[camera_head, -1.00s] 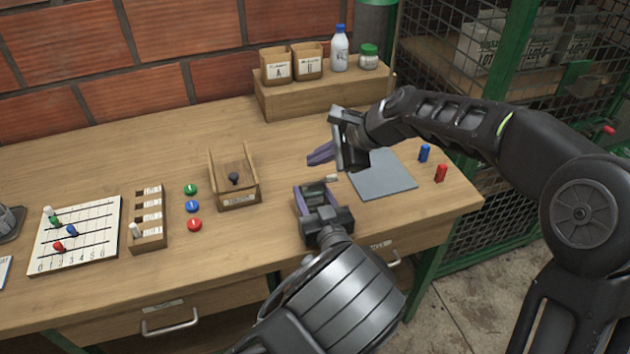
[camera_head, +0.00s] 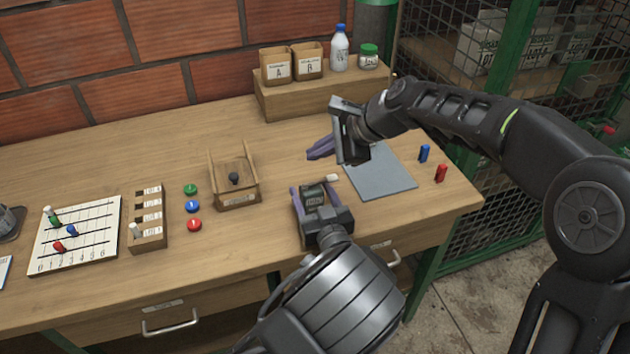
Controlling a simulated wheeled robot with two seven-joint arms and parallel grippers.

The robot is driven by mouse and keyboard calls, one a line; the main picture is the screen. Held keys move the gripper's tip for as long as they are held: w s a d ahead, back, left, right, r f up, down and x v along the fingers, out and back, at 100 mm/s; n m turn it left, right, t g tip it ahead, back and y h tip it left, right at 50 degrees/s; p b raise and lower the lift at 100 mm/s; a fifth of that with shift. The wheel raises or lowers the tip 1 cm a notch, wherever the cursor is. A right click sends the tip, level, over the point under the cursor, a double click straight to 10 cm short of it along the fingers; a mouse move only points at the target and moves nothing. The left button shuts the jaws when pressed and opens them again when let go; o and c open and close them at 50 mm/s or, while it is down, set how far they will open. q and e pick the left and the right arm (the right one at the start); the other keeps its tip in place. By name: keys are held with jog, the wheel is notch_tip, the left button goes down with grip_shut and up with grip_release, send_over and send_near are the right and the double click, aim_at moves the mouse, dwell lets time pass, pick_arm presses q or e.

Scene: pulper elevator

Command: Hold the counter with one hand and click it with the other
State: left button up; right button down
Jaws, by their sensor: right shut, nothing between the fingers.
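A small dark object with a greenish face, which looks like the counter (camera_head: 313,195), is between the fingers of my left gripper (camera_head: 312,190) near the table's front right. The fingers stand apart, one on each side of it; I cannot tell whether they press on it. My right gripper (camera_head: 320,149) is shut and empty. It is behind the counter, with its purple fingers pointing left, apart from it. The counter's lower part is hidden by my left gripper.
A small white piece (camera_head: 332,178) lies beside the counter. A grey mat (camera_head: 380,178) is to the right, with blue (camera_head: 424,153) and red (camera_head: 441,173) pegs past it. A wooden box (camera_head: 236,200) with a dark knob stands left.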

pick_arm(q)
jog(key=shift+o, duration=0.7)
jog(key=shift+s, duration=0.1)
jog(key=v, duration=1.2)
jog(key=shift+d, duration=0.1)
